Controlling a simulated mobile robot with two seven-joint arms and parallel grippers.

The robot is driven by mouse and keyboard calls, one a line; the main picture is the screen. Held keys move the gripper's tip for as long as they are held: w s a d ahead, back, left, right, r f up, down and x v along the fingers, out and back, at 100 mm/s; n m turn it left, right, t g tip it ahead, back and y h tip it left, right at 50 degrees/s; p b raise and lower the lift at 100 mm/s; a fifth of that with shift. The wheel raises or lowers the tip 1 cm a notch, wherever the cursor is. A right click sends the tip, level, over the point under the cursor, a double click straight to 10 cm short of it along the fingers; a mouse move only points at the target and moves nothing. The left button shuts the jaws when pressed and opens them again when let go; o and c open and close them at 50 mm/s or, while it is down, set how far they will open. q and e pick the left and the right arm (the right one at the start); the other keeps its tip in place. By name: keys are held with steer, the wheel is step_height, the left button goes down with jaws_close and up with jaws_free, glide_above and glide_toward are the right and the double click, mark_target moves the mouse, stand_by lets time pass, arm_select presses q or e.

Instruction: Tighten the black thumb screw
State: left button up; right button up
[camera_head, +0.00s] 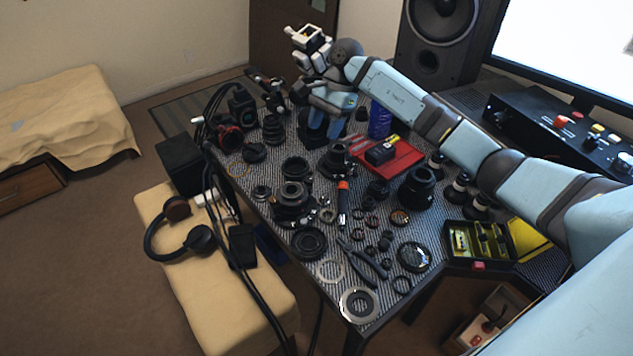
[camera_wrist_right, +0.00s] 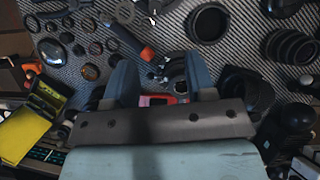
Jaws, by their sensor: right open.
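I cannot single out the black thumb screw among the many small black parts. My right gripper (camera_head: 325,130) reaches over the far part of the patterned table, its blue fingers pointing down. In the right wrist view my right gripper (camera_wrist_right: 160,72) has its two fingers apart. Dark curved parts (camera_wrist_right: 174,70) and a red and black item (camera_wrist_right: 158,99) show in and behind the gap; nothing looks clamped. A black lens part (camera_head: 338,159) stands just in front of the gripper in the head view. My left gripper is not in view.
A black case with yellow inside (camera_head: 478,240) lies at right. Cables and headphones (camera_head: 200,239) are at left.

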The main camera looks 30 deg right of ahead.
mark_target(311, 178)
steer(key=shift+n, duration=0.3)
steer(key=x, duration=1.3)
steer(key=shift+s+f, duration=0.1)
steer(key=shift+s, duration=0.25)
jaws_close()
